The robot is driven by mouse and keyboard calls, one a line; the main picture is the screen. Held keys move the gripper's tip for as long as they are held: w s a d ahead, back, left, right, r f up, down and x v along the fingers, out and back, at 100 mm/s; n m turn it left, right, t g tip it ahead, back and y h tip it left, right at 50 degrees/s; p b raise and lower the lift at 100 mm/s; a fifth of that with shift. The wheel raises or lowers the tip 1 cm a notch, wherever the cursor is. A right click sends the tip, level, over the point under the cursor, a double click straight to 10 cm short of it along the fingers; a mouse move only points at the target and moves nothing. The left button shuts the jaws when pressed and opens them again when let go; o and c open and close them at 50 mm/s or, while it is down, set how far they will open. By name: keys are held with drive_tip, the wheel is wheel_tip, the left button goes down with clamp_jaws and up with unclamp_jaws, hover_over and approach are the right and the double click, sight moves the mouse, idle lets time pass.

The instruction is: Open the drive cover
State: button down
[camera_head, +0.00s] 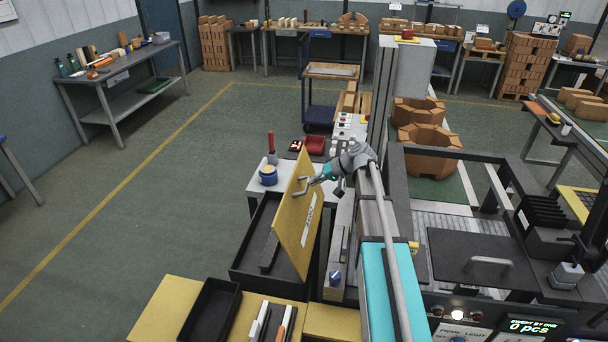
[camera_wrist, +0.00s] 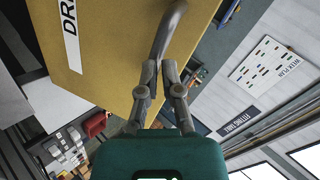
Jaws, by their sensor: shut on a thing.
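The drive cover is a yellow panel (camera_head: 292,213) with a white label; it stands steeply tilted up over an open black box (camera_head: 246,268). In the wrist view the yellow panel (camera_wrist: 110,75) fills the upper left, with part of its label readable as "DR". A grey bar handle (camera_head: 299,190) sits on its face, and the handle also shows in the wrist view (camera_wrist: 166,32). My gripper (camera_head: 314,181) is shut on the handle; in the wrist view its fingertips (camera_wrist: 160,66) meet at the handle's end. The cover's hinge edge is not clearly visible.
A black tray (camera_head: 208,312) lies in front. Machinery with a dark hatch (camera_head: 470,262) stands right. Floor to the left is open.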

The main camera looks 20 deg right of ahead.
wheel_tip(320, 180, up, 8)
drive_tip(key=d+n+g+h+p, duration=0.1)
drive_tip(key=n+h+p, duration=0.2)
drive_tip(key=n+p, duration=0.8)
drive_tip(key=n, duration=0.2)
drive_tip(key=shift+s+d+n+g, duration=0.15)
drive_tip(key=shift+d+n+g, duration=0.15)
drive_tip(key=shift+d+g, duration=0.1)
drive_tip(key=shift+f, duration=0.1)
drive_tip(key=b, duration=0.8)
approach(296, 188)
drive_tip(key=shift+x, duration=2.65)
